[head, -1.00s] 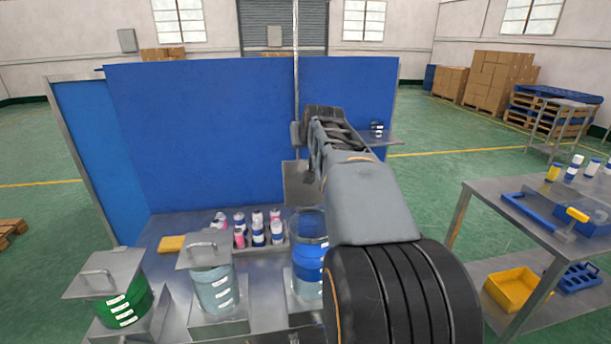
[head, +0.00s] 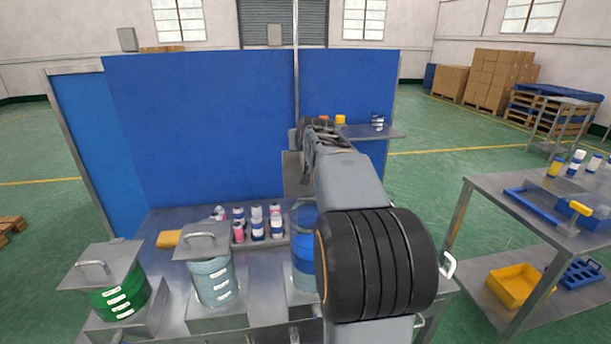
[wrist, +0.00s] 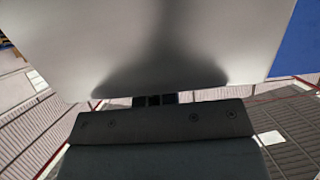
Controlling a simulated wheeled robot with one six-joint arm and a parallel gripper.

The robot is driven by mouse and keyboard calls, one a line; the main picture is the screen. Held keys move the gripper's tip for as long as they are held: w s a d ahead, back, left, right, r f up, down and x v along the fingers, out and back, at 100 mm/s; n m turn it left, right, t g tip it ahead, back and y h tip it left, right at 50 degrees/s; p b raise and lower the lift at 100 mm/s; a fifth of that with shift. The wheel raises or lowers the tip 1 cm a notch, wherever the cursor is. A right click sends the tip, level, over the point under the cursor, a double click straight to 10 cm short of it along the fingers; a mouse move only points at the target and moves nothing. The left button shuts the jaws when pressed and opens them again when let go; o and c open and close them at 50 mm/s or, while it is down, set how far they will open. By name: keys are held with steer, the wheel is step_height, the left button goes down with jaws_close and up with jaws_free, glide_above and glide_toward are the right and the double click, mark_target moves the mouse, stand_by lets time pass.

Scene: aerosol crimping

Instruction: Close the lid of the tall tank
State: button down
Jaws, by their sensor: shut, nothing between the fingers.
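The blue tank (head: 305,262) stands at the right of the row of tanks, its top open and its right side hidden by my arm. Its lid, a grey metal plate (head: 292,175), stands raised behind the tank opening, partly hidden by my arm. A broad grey plate, which looks like this lid (wrist: 150,45), fills the upper wrist view. My gripper (wrist: 154,100) is shut and empty, its dark fingertips at the plate's lower edge. I cannot tell whether they touch it. In the head view, my wrist hides the fingertips.
The green tank (head: 118,298) and the pale grey tank (head: 214,282) have their lids on. A tray of small bottles (head: 240,232) and a yellow block (head: 169,239) lie behind them. A blue panel (head: 200,130) backs the bench. A shelf (head: 365,132) holds small items behind my arm.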

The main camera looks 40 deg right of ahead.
steer(key=shift+f+g, duration=0.3)
steer(key=shift+f, duration=0.95)
steer(key=b+v, duration=0.2)
steer(key=v, duration=1)
steer(key=shift+s+f+b, duration=0.2)
steer(key=shift+f+b, duration=0.05)
steer(key=shift+b, duration=0.15)
steer(key=shift+r, duration=0.1)
stand_by(0.7)
